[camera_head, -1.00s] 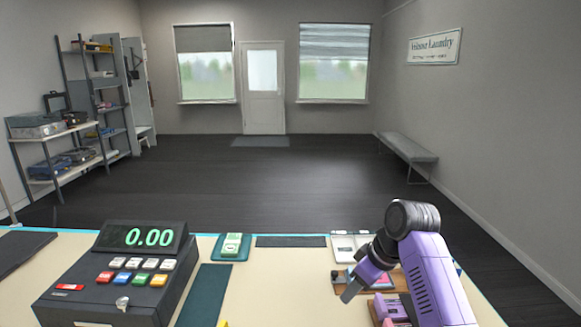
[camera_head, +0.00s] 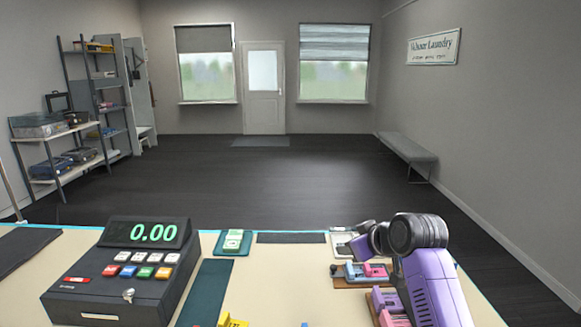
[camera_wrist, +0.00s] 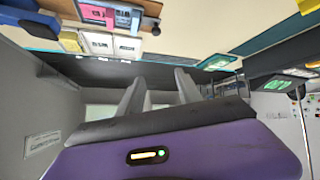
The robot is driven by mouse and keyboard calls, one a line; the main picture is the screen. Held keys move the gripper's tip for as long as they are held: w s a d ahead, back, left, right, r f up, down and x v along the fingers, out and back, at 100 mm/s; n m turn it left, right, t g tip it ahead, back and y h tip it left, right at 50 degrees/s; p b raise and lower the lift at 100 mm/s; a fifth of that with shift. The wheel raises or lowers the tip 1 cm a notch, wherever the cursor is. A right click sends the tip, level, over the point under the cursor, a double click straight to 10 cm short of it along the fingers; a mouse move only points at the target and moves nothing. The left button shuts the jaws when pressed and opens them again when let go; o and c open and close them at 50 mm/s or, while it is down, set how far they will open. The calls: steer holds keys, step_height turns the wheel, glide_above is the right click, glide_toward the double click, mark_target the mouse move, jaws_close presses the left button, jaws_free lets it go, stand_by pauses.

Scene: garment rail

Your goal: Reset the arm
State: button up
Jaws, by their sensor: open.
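My gripper (camera_head: 366,228) is at the right of the counter in the head view, pointing away toward the far wall. My purple arm with a dark joint rises behind it and hides part of it. In the wrist view, my gripper (camera_wrist: 160,88) shows two pale grey fingers spread apart with nothing between them. The room appears upside down there, with the counter (camera_wrist: 210,20) along the top. The fingers look clear of the things on the counter.
A cash register (camera_head: 125,275) reading 0.00 stands at the left of the counter. Blue and pink blocks (camera_head: 375,269) sit in a brown tray near my arm. The counter's middle is mostly clear.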

steer(key=s+f+m+t, duration=0.2)
steer(key=s+f, duration=0.1)
steer(key=s, duration=0.4)
steer(key=s+d+f+m+t+h, duration=0.1)
steer(key=s+f+t, duration=0.1)
steer(key=s, duration=0.5)
steer(key=s+d+f+m+t+h, duration=0.1)
steer(key=s+f+m+t, duration=0.1)
steer(key=s, duration=0.5)
steer(key=shift+d+f+m+t, duration=0.25)
steer(key=shift+f+m+t, duration=0.05)
steer(key=shift+f+t, duration=0.5)
steer(key=s+d+f+g+h+b, duration=0.1)
steer(key=s+g, duration=0.1)
steer(key=s, duration=3.7)
steer(key=shift+s+d+f, duration=0.15)
steer(key=shift+d, duration=0.25)
